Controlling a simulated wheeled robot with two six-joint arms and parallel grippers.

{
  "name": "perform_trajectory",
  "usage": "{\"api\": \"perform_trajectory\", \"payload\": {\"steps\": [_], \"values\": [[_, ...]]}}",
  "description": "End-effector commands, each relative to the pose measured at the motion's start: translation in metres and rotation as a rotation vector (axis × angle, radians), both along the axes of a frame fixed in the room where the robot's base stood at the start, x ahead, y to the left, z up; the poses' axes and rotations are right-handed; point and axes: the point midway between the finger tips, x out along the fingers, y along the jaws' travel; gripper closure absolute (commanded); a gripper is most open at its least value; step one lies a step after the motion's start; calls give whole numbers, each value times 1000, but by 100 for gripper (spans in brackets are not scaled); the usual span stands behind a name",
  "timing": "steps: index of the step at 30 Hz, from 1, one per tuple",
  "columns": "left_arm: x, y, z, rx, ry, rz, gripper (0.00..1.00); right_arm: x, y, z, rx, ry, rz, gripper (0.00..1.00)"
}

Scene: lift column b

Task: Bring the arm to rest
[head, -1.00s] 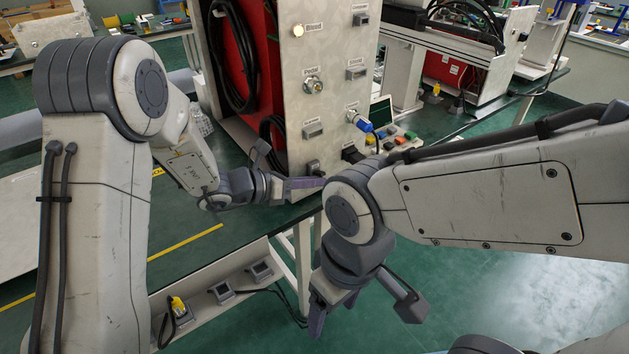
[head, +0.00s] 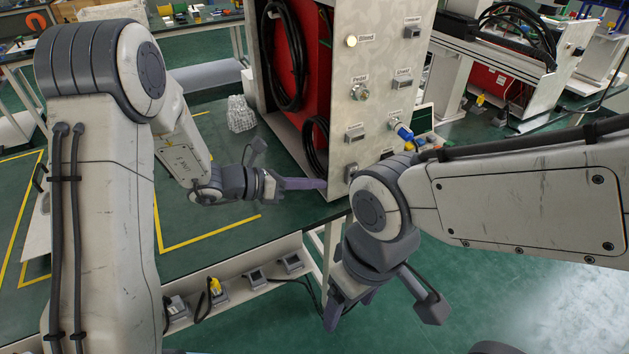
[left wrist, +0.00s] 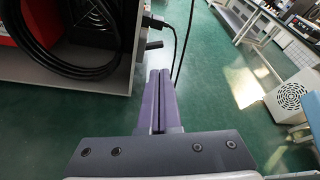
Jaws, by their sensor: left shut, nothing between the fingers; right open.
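My left gripper (head: 303,184) reaches in from the left in the head view, in front of the lower part of the panelled cabinet. Its fingers are shut with nothing between them. In the left wrist view the closed purple-grey fingers (left wrist: 159,100) lie side by side over green floor, beside the cabinet's edge. My right gripper (head: 349,312) hangs lower, near the bottom middle of the head view, with its fingers pointing down. It is open and empty, over the floor in front of the bench.
The cabinet (head: 376,72) has labelled connectors, a blue plug (head: 404,132) and black cables inside a red interior. It stands on a green-topped bench (head: 235,212). A lower shelf (head: 232,277) carries several small sockets. Open floor (head: 490,290) lies at right.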

Motion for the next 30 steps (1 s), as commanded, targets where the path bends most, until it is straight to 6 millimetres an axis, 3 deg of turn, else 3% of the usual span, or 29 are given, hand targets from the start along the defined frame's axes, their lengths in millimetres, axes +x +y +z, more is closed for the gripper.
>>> {"api": "perform_trajectory", "payload": {"steps": [10, 13, 16, 18, 22, 25, 30], "values": [[-8, -1, -2, 33, -14, -36, 100, 0, 0, 0, 0, 0, 0, 26], [-33, -1, -8, 141, -63, -151, 100, 0, 0, 0, 0, 0, 0, 26], [-74, 8, -20, 324, -166, -359, 100, 0, 0, 0, 0, 0, 0, 26], [-103, 22, -30, 474, -263, -535, 100, 0, 0, 0, 0, 0, 0, 26], [-142, 64, -45, 743, -474, -874, 100, 0, 0, 0, 0, 0, 0, 26], [-157, 97, -50, 918, -642, -1122, 100, 0, 0, 0, 0, 0, 0, 26], [-160, 138, -46, 1126, -881, -1452, 100, 0, 0, 0, 0, 0, 0, 26]]}}
